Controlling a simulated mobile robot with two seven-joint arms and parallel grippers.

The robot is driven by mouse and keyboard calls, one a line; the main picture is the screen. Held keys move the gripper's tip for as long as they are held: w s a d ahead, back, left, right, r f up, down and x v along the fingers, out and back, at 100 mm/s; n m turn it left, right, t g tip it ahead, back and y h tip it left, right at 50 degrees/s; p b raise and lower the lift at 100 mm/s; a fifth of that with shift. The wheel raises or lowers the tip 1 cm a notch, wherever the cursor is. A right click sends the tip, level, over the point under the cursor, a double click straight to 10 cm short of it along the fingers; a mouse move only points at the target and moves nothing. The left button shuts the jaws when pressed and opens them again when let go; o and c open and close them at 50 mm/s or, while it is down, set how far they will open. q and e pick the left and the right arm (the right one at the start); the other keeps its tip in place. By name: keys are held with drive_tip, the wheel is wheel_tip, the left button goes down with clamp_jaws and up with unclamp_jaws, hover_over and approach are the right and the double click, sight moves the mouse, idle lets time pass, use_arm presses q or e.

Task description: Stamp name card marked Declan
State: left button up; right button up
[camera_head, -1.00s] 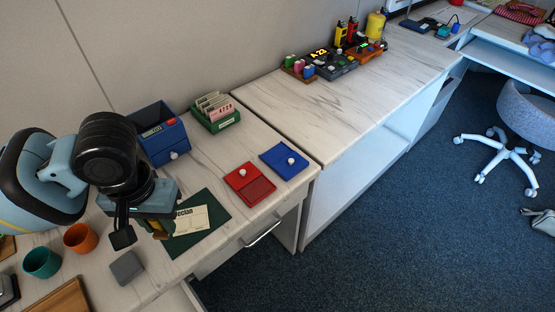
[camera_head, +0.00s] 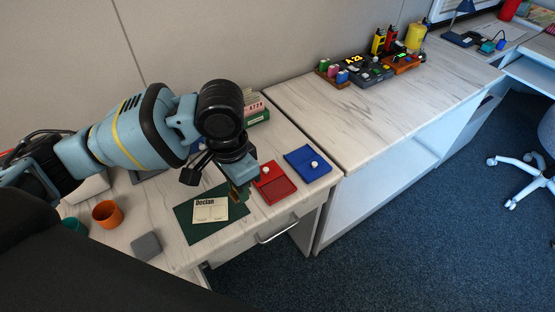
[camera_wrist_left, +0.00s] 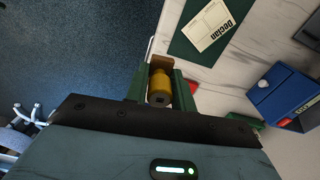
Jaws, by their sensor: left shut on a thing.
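The name card marked Declan (camera_head: 211,210) lies flat on a dark green mat (camera_head: 190,235); the card also shows in the left wrist view (camera_wrist_left: 208,27). My left gripper (camera_head: 240,192) is shut on a stamp (camera_wrist_left: 159,86) with a yellow round handle and a brown block at its end. It holds the stamp near the mat's right edge, just left of the red ink pad (camera_head: 278,189). I cannot tell how high it is. The blue ink pad (camera_head: 308,164) lies further right. Each pad has a white knob. My right gripper is not in view.
An orange cup (camera_head: 107,214), a teal cup (camera_head: 75,227) and a grey square block (camera_head: 146,246) stand left of the mat. A green card holder (camera_head: 259,115) is behind my arm. A blue box (camera_wrist_left: 285,92) shows in the left wrist view. The right counter's front is clear.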

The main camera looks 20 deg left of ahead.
use_arm(q)
drive_tip(key=w+d+f+m+p, duration=0.1)
drive_tip(key=w+m, duration=0.5)
drive_tip(key=m, duration=0.7)
drive_tip(key=w+d+f+m+p, duration=0.1)
drive_tip(key=w+d+f+m, duration=0.2)
drive_tip(key=m, duration=1)
drive_tip(key=w+f, duration=0.1)
drive_tip(key=w, duration=0.2)
drive_tip(key=shift+w+m, duration=0.25)
drive_tip(key=shift+m, duration=0.05)
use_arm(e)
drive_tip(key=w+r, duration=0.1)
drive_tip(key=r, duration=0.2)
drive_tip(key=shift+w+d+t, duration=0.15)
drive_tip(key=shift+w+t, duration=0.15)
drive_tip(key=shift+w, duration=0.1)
use_arm(q)
drive_tip(key=shift+d, duration=0.1)
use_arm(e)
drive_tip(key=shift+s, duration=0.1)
